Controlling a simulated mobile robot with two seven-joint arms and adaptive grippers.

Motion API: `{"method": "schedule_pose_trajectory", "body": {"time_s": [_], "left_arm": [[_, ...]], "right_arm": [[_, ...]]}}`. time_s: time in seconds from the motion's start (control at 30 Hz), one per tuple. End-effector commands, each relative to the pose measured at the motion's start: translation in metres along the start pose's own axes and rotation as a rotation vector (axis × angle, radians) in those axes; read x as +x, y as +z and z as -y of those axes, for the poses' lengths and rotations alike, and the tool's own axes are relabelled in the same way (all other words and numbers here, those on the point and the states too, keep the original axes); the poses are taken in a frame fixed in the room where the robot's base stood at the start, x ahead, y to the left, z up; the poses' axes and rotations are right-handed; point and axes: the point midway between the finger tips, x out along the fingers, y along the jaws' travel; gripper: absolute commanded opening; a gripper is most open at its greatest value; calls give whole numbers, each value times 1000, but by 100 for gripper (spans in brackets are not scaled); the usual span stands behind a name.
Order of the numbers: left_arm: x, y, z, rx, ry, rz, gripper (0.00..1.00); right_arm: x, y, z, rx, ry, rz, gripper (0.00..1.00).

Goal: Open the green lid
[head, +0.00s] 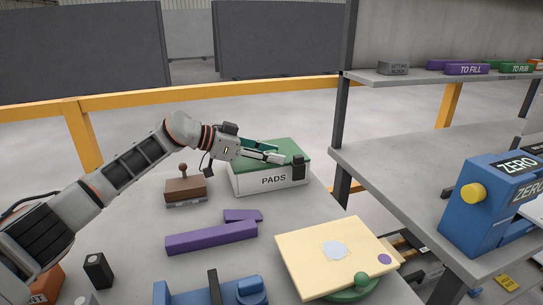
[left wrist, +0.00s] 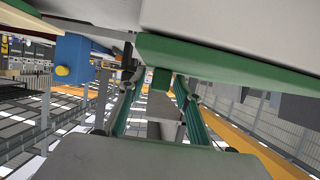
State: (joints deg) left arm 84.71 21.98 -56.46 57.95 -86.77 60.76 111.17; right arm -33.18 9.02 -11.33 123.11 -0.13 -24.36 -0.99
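The white box marked PADS (head: 272,181) stands upright at the far edge of the slab, with the flat green lid (head: 285,148) lying shut on it. My left gripper (head: 280,154) reaches in from the left just over the lid. In the left wrist view, which looks upside down, the green lid (left wrist: 225,62) spans the top. A small green block (left wrist: 161,80) stands out from it between the two fingertips of my left gripper (left wrist: 160,90). The fingers are apart, with gaps beside the block; I cannot tell whether either touches it. My right gripper is not in view.
A brown stamp (head: 185,188) stands left of the box. Purple bars (head: 210,238) and a cream board (head: 325,255) lie nearer. A dark clip (head: 298,168) sits at the box's right corner. A shelf (head: 420,150) stands to the right.

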Motion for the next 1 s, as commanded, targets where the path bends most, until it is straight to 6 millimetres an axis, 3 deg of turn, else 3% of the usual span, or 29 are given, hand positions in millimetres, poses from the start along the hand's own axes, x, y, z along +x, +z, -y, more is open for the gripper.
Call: {"method": "schedule_pose_trajectory", "body": {"time_s": [0.23, 0.37, 0.67, 1.0], "left_arm": [[0, -2, 0, 2, -1, -1, 31], [0, -2, 0, 2, 0, -1, 0], [-1, -4, 0, -12, 5, 0, 0], [-10, -26, 9, -173, 69, -1, 0]], "right_arm": [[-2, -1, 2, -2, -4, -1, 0], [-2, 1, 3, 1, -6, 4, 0], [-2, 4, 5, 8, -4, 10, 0], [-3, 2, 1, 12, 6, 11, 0]]}}
